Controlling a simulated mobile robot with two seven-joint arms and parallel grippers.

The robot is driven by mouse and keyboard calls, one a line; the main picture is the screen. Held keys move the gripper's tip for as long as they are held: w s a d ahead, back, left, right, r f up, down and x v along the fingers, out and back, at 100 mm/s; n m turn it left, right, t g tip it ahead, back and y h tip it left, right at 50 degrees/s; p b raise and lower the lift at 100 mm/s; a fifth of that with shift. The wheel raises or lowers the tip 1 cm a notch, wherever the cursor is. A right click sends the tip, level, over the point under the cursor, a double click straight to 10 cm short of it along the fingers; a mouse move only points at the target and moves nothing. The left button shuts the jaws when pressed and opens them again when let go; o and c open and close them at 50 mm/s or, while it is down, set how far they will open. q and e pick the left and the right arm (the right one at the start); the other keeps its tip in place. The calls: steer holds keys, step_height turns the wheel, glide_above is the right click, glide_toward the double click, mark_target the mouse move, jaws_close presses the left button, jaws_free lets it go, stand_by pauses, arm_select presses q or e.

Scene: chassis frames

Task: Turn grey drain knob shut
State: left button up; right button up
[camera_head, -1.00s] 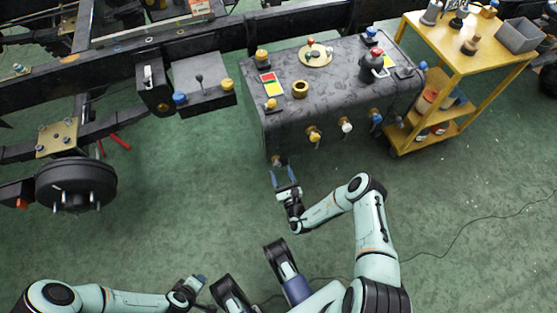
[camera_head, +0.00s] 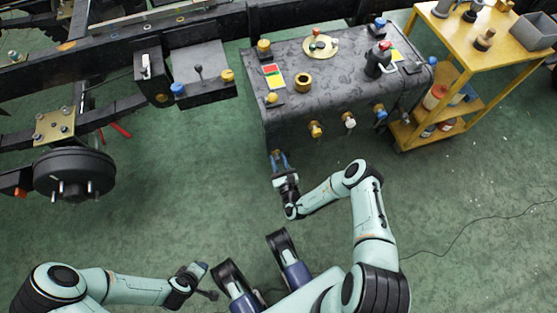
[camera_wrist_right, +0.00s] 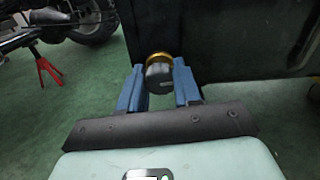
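The grey drain knob (camera_wrist_right: 159,72) sits on a brass collar low on the side of the dark tank (camera_head: 330,95). In the right wrist view it lies between the two blue fingers of my right gripper (camera_wrist_right: 160,85). A small gap shows on its left side; contact on the right is hard to tell. In the head view my right gripper (camera_head: 279,160) is at the tank's lower left front corner, and its fingers mostly hide the knob. My left gripper (camera_head: 198,272) is far off at the lower left, small and unclear.
A yellow knob (camera_head: 315,129), a white knob (camera_head: 348,120) and a blue knob (camera_head: 379,111) stick out of the same tank side. A yellow cart (camera_head: 440,75) stands at the right. A wheel hub (camera_head: 75,172) is at the left. The green floor between is clear.

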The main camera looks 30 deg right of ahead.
steer(key=shift+c, duration=0.7)
arm_select(q)
steer(key=shift+w+r, duration=0.1)
arm_select(e)
steer(key=shift+m, duration=0.3)
steer(key=m, duration=0.2)
steer(key=shift+d+m, duration=0.1)
steer(key=shift+m, duration=0.3)
steer(key=m, duration=0.2)
steer(key=shift+m, duration=0.4)
steer(key=m, duration=0.3)
steer(key=shift+m+p, duration=0.3)
steer(key=m, duration=0.4)
steer(key=shift+m, duration=0.3)
arm_select(q)
steer(key=shift+b, duration=0.3)
arm_select(e)
steer(key=m, duration=0.4)
steer(key=shift+m, duration=0.3)
